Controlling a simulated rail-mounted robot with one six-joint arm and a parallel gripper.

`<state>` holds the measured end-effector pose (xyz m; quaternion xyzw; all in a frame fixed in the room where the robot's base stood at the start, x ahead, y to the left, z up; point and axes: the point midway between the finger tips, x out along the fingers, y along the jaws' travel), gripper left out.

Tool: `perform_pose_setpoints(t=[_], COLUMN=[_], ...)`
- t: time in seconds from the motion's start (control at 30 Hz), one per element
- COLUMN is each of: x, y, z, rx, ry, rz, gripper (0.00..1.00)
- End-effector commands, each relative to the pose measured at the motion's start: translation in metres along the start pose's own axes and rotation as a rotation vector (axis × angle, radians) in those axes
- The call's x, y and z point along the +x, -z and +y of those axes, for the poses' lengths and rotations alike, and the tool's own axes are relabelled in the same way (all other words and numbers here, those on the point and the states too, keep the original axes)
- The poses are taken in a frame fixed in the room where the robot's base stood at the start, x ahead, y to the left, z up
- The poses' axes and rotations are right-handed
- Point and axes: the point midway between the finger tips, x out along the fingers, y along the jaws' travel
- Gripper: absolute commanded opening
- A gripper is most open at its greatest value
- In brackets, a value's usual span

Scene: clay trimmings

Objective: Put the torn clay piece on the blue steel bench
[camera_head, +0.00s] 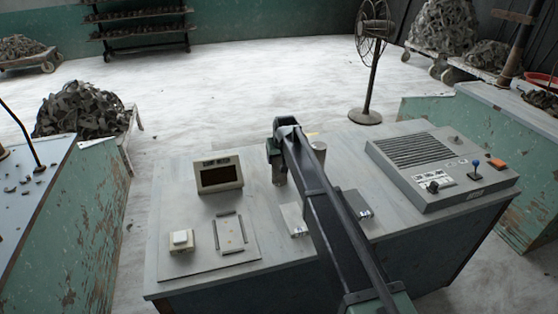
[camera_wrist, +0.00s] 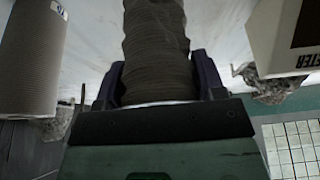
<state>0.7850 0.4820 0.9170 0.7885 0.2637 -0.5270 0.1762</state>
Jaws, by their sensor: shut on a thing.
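My gripper (camera_head: 277,150) is over the back part of the middle bench. In the wrist view, my gripper's two dark fingers (camera_wrist: 157,85) are shut on a dark grey, ribbed clay piece (camera_wrist: 157,45). A grey piece (camera_head: 279,173) shows just under the gripper in the head view; I cannot tell whether it touches the bench. A bench with a pale blue top (camera_head: 58,192) and chipped green sides stands at the left, with several small dark scraps on it. My arm hides part of the middle bench.
The middle bench (camera_head: 175,210) carries a meter box (camera_head: 219,175), a white switch (camera_head: 181,240), a flat plate (camera_head: 232,233) and a grey control console (camera_head: 440,165). A smooth grey cylinder (camera_head: 319,152) stands right of my gripper. A fan (camera_head: 371,60) and a scrap heap (camera_head: 82,108) stand behind.

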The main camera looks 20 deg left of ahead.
Motion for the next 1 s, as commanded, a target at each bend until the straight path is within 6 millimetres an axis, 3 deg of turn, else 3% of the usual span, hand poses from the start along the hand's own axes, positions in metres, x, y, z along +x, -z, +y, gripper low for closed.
perform_pose_setpoints(t=[0.13, 0.17, 0.3, 0.67, 0.77, 1.0], x=[0.004, 0.003, 0.003, -0.005, -0.023, -0.089], y=[-0.002, -0.001, -0.001, 0.002, 0.002, 0.004], z=[0.000, 0.000, 0.000, 0.000, 0.000, 0.000], rx=[0.000, 0.000, 0.000, 0.000, 0.000, 0.000], ry=[0.000, 0.000, 0.000, 0.000, 0.000, 0.000], rz=[0.000, 0.000, 0.000, 0.000, 0.000, 0.000], gripper=[0.20, 0.68, 0.89, 0.89, 0.89, 0.89])
